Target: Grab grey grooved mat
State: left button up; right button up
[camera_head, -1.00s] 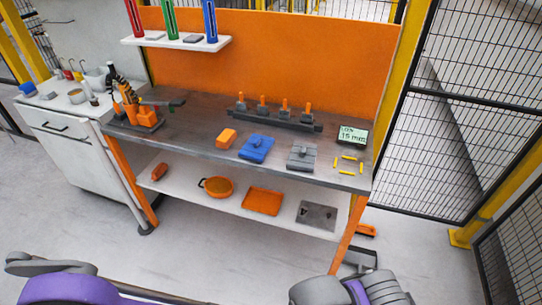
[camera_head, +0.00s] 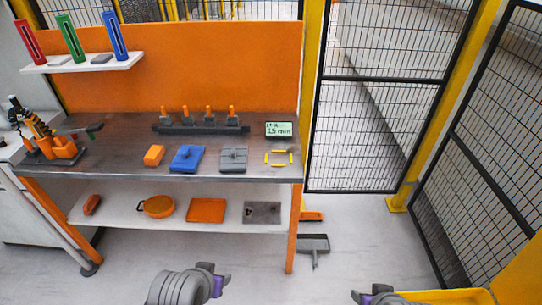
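A flat grey mat-like plate (camera_head: 262,212) lies at the right end of the white lower shelf, under the workbench. It has small dark marks on it, and grooves cannot be made out at this size. Only grey and purple parts of my arms show at the bottom edge of the head view.
An orange tray (camera_head: 206,210) and an orange pan (camera_head: 158,206) share the lower shelf (camera_head: 120,210). A grey dustpan (camera_head: 313,244) is right of the bench leg. A mesh fence (camera_head: 375,110) stands right.

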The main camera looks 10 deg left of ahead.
aim_at(234, 158)
jog(key=u, duration=0.65)
jog(key=i+j, duration=0.35)
jog(key=j, duration=0.15)
jog(key=i+j, duration=0.35)
jog(key=j, duration=0.15)
jog(key=i+j, duration=0.35)
jog(key=j, duration=0.15)
